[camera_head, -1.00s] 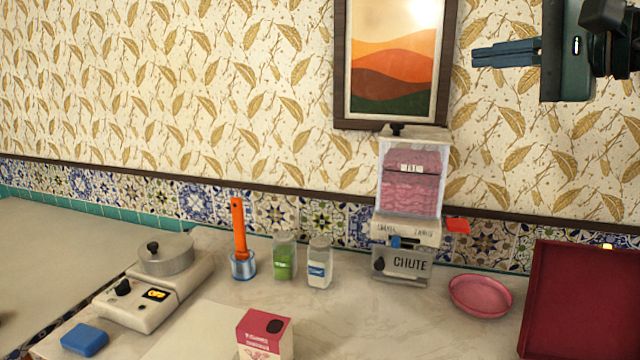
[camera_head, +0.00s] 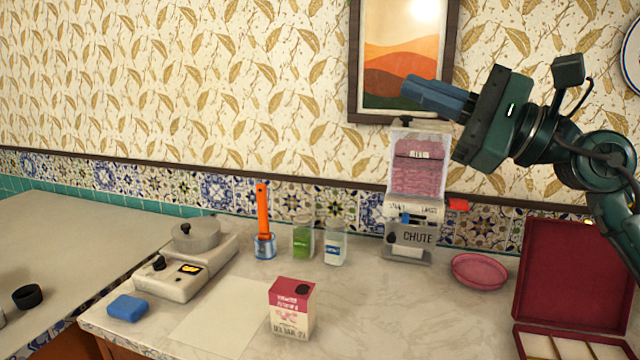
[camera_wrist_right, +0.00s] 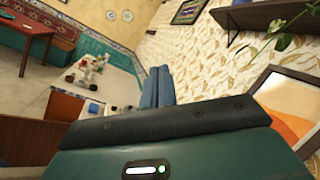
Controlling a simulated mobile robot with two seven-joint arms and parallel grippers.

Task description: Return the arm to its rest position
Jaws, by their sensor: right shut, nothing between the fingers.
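My right gripper (camera_head: 437,98) is raised in front of the wall at the upper right of the head view, above the counter and near the framed picture. Its blue fingers point left and are shut with nothing between them. In the right wrist view its fingers (camera_wrist_right: 157,88) lie together, with the room beyond them. My right arm (camera_head: 590,155) comes in from the right edge. My left gripper is not in view.
Below the gripper stands a dispenser (camera_head: 418,170) marked CHUTE, with a pink bowl (camera_head: 479,271) and an open dark red box (camera_head: 573,272) to its right. A carton (camera_head: 291,308), two jars, a hot plate (camera_head: 186,273) and a blue sponge (camera_head: 127,307) sit left on the counter.

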